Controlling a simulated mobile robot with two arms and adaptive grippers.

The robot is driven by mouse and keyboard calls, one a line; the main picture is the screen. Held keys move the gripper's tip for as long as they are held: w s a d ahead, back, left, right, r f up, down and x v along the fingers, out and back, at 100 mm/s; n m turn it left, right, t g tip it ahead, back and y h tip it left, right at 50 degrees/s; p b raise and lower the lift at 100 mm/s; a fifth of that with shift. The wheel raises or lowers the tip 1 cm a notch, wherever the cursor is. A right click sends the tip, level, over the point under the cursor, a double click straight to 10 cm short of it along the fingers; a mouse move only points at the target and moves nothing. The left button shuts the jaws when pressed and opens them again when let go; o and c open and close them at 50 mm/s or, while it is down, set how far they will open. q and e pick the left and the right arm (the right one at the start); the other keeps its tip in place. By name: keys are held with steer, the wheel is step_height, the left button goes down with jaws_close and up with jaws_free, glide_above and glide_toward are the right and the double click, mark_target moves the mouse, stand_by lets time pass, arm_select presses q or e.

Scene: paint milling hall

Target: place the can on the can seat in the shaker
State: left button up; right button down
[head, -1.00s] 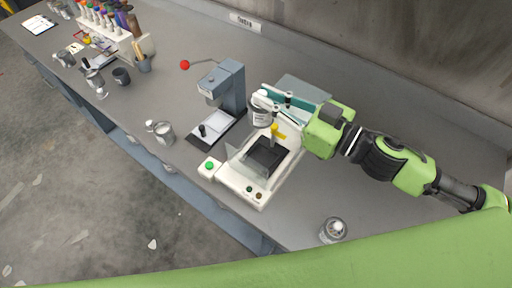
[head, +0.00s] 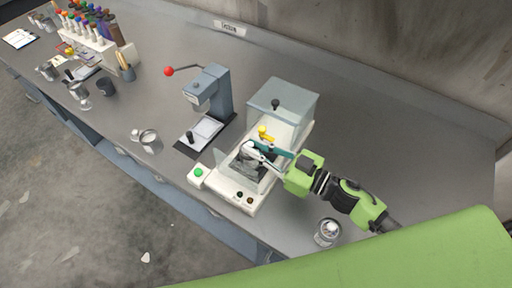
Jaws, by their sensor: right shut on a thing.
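The shaker (head: 226,190) is a white machine in the middle of the bench, with a clear guard at its front and a yellow-knobbed clamp (head: 263,130). My right gripper (head: 262,152) reaches in from the right, low over the shaker's opening, and is shut on the can (head: 246,161). The can is grey and partly hidden by the fingers and the clear guard. The can seat under it is mostly hidden, so I cannot tell whether the can touches it. My left gripper is not in view.
A grey lever press (head: 215,92) with a red knob stands left of the shaker. A grey box-like housing (head: 287,98) is behind the opening. An open can (head: 150,141) stands at the left front, another (head: 327,232) at the right front. The bench at back right is clear.

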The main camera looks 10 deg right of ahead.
steer(key=shift+f, duration=0.1)
steer(key=c, duration=2)
jaws_free()
steer(key=shift+s+d, duration=0.1)
steer(key=shift+d, duration=0.05)
steer(key=b+v, duration=0.3)
steer(key=v, duration=0.8)
steer(key=shift+s+d, duration=0.2)
steer(key=shift+s, duration=0.05)
